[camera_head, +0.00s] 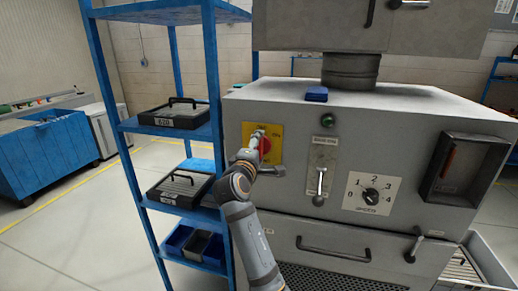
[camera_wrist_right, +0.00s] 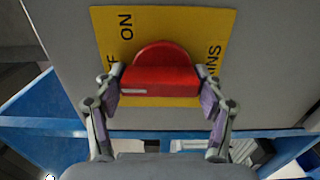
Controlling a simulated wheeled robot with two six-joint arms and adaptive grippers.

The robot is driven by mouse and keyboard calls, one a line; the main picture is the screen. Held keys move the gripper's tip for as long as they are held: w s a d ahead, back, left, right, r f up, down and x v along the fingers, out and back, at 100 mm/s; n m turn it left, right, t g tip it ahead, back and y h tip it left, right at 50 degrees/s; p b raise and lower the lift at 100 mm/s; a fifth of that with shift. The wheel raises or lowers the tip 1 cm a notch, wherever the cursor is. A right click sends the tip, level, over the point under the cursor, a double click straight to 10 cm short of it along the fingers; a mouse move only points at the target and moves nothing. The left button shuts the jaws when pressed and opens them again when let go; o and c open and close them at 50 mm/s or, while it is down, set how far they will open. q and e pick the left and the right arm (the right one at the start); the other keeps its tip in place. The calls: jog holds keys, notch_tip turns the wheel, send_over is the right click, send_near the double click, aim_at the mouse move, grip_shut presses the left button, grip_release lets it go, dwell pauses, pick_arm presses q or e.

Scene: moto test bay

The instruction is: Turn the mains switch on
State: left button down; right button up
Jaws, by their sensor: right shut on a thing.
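The mains switch is a red rotary knob (camera_wrist_right: 160,75) with a raised grip bar on a yellow plate (camera_wrist_right: 180,25). In the wrist view the bar lies level, with a pale mark near its left end. "ON" reads sideways at the plate's upper left; other lettering is partly covered. In the head view the yellow plate (camera_head: 276,151) is on the grey machine's front left, with the knob (camera_head: 265,145) partly hidden by my gripper. My right gripper (camera_wrist_right: 160,83) is shut on the knob's bar, one finger at each end. My left gripper is not in view.
The grey machine (camera_head: 400,115) also carries a green button (camera_head: 327,120), a lever (camera_head: 319,186), a numbered dial (camera_head: 371,195) and a drawer handle (camera_head: 333,250). A blue shelf rack (camera_head: 106,95) with trays stands close left of my right arm. Open floor lies further left.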

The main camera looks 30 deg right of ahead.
jog(key=m+b, duration=0.2)
jog(key=m, duration=0.1)
jog(key=shift+f+m, duration=0.15)
jog(key=shift+m, duration=0.15)
jog(key=m+b, duration=0.3)
jog(key=m, duration=0.2)
jog(key=shift+m+b, duration=0.3)
jog(key=shift+b, duration=0.1)
jog(key=m+b, duration=0.3)
jog(key=m, duration=0.2)
jog(key=shift+b, duration=0.35)
jog(key=shift+s+m+b, duration=0.1)
jog(key=shift+m+b, duration=0.9)
jog(key=shift+m, duration=1)
jog(key=o, duration=1.2)
jog(key=shift+c, duration=0.2)
